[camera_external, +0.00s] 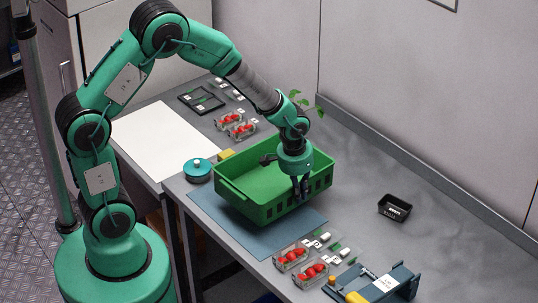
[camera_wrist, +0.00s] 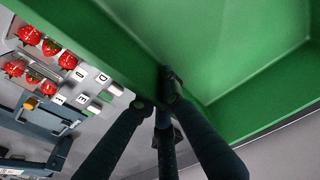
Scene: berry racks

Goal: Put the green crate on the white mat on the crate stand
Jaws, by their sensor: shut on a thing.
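The green crate (camera_external: 233,190) is empty and upright, over the blue-grey mat (camera_external: 215,220) on the table; I cannot tell whether it touches the mat. My gripper (camera_external: 300,188) points down at the crate's right-hand wall and is shut on it. In the wrist view my gripper's fingers (camera_wrist: 168,95) straddle the rim of the green crate (camera_wrist: 215,55), with its inside filling the upper right. The white mat (camera_external: 165,138) lies bare on the surface at the left, behind my arm.
Punnets of red berries (camera_external: 302,262) and a blue device (camera_external: 375,288) stand near the front. A small black tray (camera_external: 395,208) is at right. More punnets (camera_external: 236,126), a black frame (camera_external: 201,99) and a teal round pot (camera_external: 198,170) are further back.

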